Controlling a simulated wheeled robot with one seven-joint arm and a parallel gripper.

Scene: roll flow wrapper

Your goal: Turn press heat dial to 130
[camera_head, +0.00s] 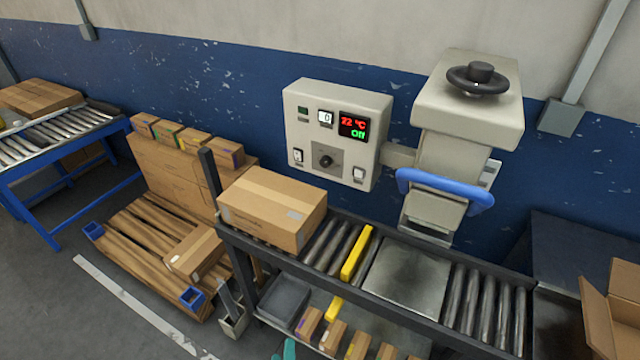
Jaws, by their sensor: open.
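The light grey control box (336,133) hangs on the wall left of the press. A small black dial (324,160) sits on a dark plate low on its front; its pointer setting is too small to read. The display (353,126) shows red "22 °C" and green text that looks like "ON". The press (467,110) stands over the roller conveyor, with a large black round knob (478,79) on top and a blue handle bar (446,189) in front. My gripper is not in view.
A closed carton (272,208) stands on the conveyor left of the yellow bar (356,252). A bare metal plate (407,277) lies below the press. Rocker switches (298,155) flank the dial. An open carton (612,310) is at the right edge.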

